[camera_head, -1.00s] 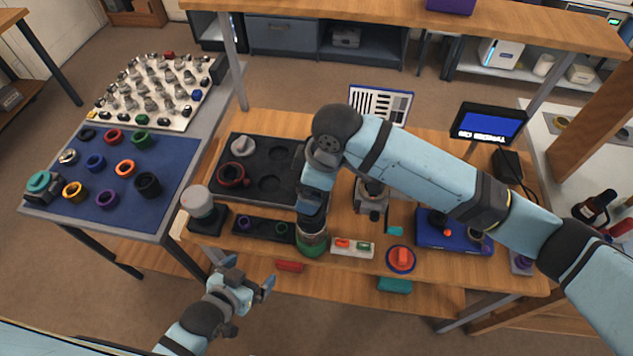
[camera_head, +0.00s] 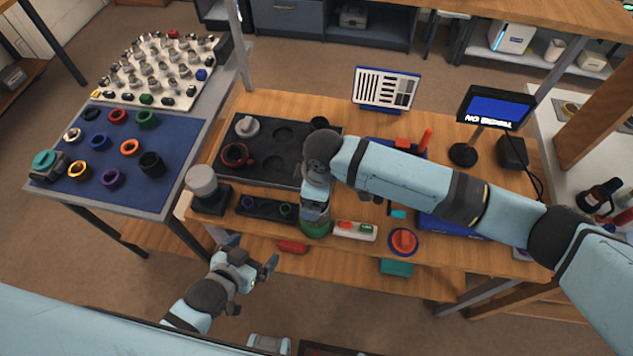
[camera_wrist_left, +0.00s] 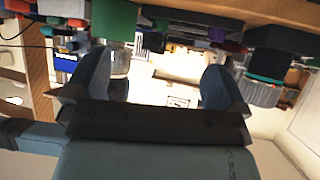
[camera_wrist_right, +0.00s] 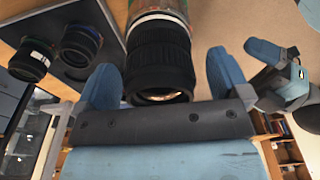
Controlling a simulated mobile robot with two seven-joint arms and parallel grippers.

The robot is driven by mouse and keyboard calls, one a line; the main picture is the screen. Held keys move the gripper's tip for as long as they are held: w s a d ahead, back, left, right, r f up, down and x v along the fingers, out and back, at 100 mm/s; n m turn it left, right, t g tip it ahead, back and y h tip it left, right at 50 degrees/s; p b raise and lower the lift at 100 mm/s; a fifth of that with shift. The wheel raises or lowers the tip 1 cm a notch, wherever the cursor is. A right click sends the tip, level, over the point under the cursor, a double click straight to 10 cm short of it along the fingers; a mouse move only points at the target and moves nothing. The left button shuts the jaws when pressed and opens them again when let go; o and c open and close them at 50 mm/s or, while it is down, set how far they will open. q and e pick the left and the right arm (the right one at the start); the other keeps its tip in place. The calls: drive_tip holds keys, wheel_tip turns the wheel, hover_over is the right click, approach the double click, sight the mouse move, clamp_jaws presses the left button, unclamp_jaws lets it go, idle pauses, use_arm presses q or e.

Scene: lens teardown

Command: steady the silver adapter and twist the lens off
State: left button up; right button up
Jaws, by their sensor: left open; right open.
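The black lens (camera_wrist_right: 160,50) stands between the spread fingers of my right gripper (camera_wrist_right: 163,62) in the right wrist view. Gaps show on both sides, so it is not gripped. A thin silver band, part of the silver adapter (camera_wrist_right: 160,14), shows at the lens's far end. In the head view the right gripper (camera_head: 315,208) points down over the green stand (camera_head: 316,229) and hides most of the lens and adapter. My left gripper (camera_head: 249,263) is open and empty, lower left of the stand, off the table's front edge. The left wrist view shows the adapter (camera_wrist_left: 119,58) against the green stand.
A black tray (camera_head: 283,163) lies behind, and a dark holder with rings (camera_head: 266,209) stands left of the stand. A white box with red and green buttons (camera_head: 355,231) and a red knob (camera_head: 403,241) are to the right. A grey-domed device (camera_head: 203,185) stands at the left edge.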

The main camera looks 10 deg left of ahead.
drive_tip(key=shift+f, duration=0.35)
drive_tip(key=c, duration=1.2)
use_arm(q)
drive_tip(key=w+d+m+t+h, duration=0.1)
drive_tip(key=w+d+h, duration=0.1)
drive_tip(key=w+d, duration=0.2)
drive_tip(key=w+d+r+m+t+h, duration=0.1)
drive_tip(key=w+d+m+h, duration=0.1)
drive_tip(key=w+d+h, duration=0.1)
drive_tip(key=w+d+r+m+t+h, duration=0.1)
drive_tip(key=w+d+h, duration=0.2)
drive_tip(key=w, duration=0.3)
drive_tip(key=shift+d+m, duration=0.4)
drive_tip(key=shift+d, duration=0.4)
